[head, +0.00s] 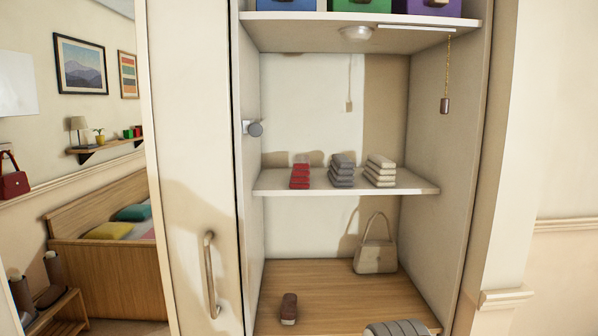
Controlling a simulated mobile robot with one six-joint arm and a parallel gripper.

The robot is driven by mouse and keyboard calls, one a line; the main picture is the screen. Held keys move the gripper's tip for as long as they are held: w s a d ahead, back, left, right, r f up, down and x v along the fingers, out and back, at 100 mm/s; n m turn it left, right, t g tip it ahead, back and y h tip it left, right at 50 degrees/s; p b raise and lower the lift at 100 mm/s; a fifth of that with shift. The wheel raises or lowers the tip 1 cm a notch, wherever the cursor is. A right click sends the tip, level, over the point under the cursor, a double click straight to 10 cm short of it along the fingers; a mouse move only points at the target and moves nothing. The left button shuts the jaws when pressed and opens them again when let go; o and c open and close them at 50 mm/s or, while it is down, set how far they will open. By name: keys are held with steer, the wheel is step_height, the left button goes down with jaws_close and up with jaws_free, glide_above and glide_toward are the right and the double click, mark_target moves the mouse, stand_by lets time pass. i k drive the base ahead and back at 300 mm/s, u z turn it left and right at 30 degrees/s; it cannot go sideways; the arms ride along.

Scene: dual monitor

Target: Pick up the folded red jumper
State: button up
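The folded red jumper (300,177) lies on the left part of the closet's middle shelf (400,188). It looks like a small stack of red layers near the shelf's front edge. A grey folded stack (342,172) sits to its right with a small gap, and a beige folded stack (381,172) stands further right. Nothing touches the red jumper from the front. My gripper cannot be made out in the head view.
A closet door with a handle (210,275) stands at the left of the opening. A pull chain (446,95) hangs at the upper right. Below are a beige handbag (376,248) and a small reddish-brown object (289,309). A grey ribbed shape is cut off at the bottom edge.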

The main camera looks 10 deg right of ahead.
mark_target(300, 178)
steer(key=z, duration=0.2)
steer(key=i, duration=1)
steer(key=u, duration=0.05)
